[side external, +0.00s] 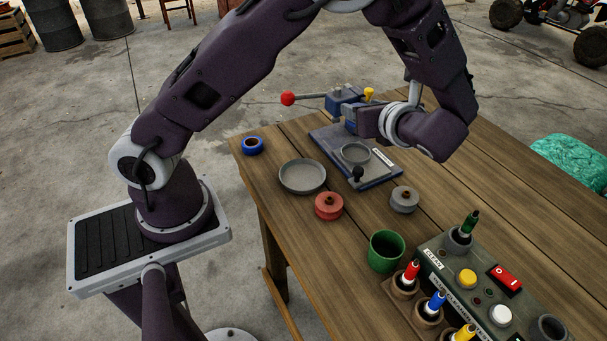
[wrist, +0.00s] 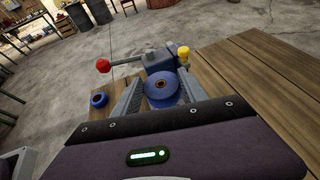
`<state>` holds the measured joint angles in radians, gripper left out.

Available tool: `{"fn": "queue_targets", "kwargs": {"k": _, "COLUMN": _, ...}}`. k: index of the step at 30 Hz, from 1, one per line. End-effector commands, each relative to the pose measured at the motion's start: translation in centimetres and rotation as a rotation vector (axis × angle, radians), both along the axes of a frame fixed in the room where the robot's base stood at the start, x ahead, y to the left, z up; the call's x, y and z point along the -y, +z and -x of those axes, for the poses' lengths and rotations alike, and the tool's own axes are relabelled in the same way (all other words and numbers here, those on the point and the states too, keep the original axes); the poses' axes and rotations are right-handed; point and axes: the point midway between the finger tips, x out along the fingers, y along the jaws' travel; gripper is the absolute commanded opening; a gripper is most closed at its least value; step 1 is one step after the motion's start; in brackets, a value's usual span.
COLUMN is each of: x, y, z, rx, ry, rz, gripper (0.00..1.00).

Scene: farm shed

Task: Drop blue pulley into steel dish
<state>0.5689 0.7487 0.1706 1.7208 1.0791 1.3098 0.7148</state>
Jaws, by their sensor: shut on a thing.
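My gripper (wrist: 158,88) is shut on the blue pulley (wrist: 163,98), which shows between the two fingers in the wrist view with a brown hub in its centre. In the side view my gripper (side external: 357,122) hangs over the back of the table, and the held pulley is mostly hidden by the gripper and the blue device. The steel dish (side external: 302,189) is a shallow, round grey dish on the table. It looks empty, left of and nearer the camera than my gripper. The dish does not show in the wrist view.
A blue ring (side external: 253,146) lies at the table's left corner. A blue lever device (side external: 345,97) with a red ball stands behind my gripper. A grey-blue plate (side external: 383,179) with a round cup lies below. Red (side external: 329,207) and grey (side external: 404,200) spools stand near the dish.

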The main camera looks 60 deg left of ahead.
Motion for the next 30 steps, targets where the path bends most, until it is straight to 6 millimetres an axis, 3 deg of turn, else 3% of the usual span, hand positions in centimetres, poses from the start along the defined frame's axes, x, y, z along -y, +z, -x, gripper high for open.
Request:
{"fn": "queue_targets", "kwargs": {"k": 9, "x": 1.3, "y": -0.4, "z": 10.2, "rx": -0.009, "ry": 0.001, "rz": 0.007, "gripper": 0.0}}
{"fn": "queue_targets", "kwargs": {"k": 12, "x": 1.1, "y": -0.2, "z": 12.4, "rx": -0.003, "ry": -0.002, "rz": -0.001, "gripper": 0.0}}
{"fn": "queue_targets", "kwargs": {"k": 16, "x": 1.0, "y": -1.0, "z": 13.1, "rx": -0.001, "ry": -0.003, "rz": -0.006, "gripper": 0.0}}
{"fn": "queue_targets", "kwargs": {"k": 24, "x": 1.0, "y": -4.8, "z": 13.0, "rx": -0.001, "ry": -0.003, "rz": -0.007, "gripper": 0.0}}
{"fn": "queue_targets", "kwargs": {"k": 30, "x": 1.0, "y": -6.0, "z": 13.0, "rx": 0.0, "ry": -0.003, "rz": -0.004, "gripper": 0.0}}
